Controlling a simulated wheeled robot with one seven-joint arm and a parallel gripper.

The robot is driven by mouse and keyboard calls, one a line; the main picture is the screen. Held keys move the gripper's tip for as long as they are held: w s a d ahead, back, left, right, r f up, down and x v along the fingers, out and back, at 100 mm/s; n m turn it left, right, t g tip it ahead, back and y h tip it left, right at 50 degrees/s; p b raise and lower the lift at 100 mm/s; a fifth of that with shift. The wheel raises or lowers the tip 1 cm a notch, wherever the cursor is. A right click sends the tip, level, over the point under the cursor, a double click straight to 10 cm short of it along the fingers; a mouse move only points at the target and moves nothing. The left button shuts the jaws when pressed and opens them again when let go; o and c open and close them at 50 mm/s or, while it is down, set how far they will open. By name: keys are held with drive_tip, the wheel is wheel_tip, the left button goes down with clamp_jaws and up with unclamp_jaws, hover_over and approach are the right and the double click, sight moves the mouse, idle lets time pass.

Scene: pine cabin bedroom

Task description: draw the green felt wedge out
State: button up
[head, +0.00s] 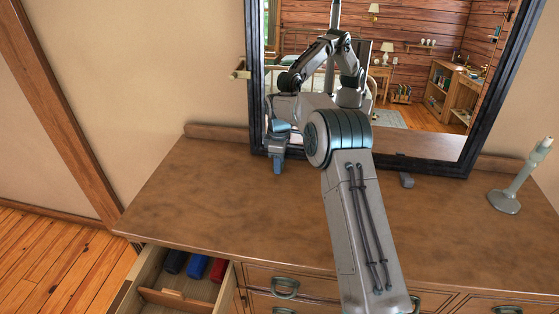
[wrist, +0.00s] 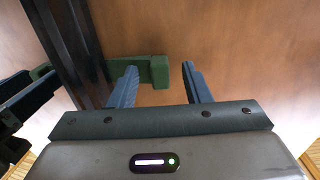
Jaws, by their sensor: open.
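The green felt wedge (wrist: 159,72) shows in the wrist view, at the foot of the mirror's dark frame (wrist: 75,45). It has a flat strip reaching left to the frame and a thicker block at its right end. My gripper (wrist: 160,66) is open. Its left finger crosses in front of the strip, and its right finger is just right of the block, with a gap. The block appears between the fingertips; I cannot tell the depth between them. In the head view my gripper (head: 277,160) points down at the mirror's lower left corner, and the wedge is hidden there.
The mirror (head: 430,75) stands on the wooden dresser (head: 220,200) and reflects the room and my arm. A small grey block (head: 407,180) sits at its lower edge. A grey-green stand (head: 505,200) is at right. An open drawer (head: 150,280) holds dark, blue and red rolls.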

clamp_jaws()
drive_tip(key=shift+s, duration=0.2)
drive_tip(key=shift+s+a+b, duration=0.2)
drive_tip(key=shift+s+b, duration=0.45)
drive_tip(key=shift+s, duration=0.3)
drive_tip(key=shift+s+a+b, duration=0.2)
drive_tip(key=shift+s+b, duration=0.45)
drive_tip(key=shift+s, duration=0.25)
drive_tip(key=shift+s, duration=0.2)
drive_tip(key=shift+r, duration=0.15)
wheel_tip(320, 180, up, 6)
drive_tip(key=p, duration=0.4)
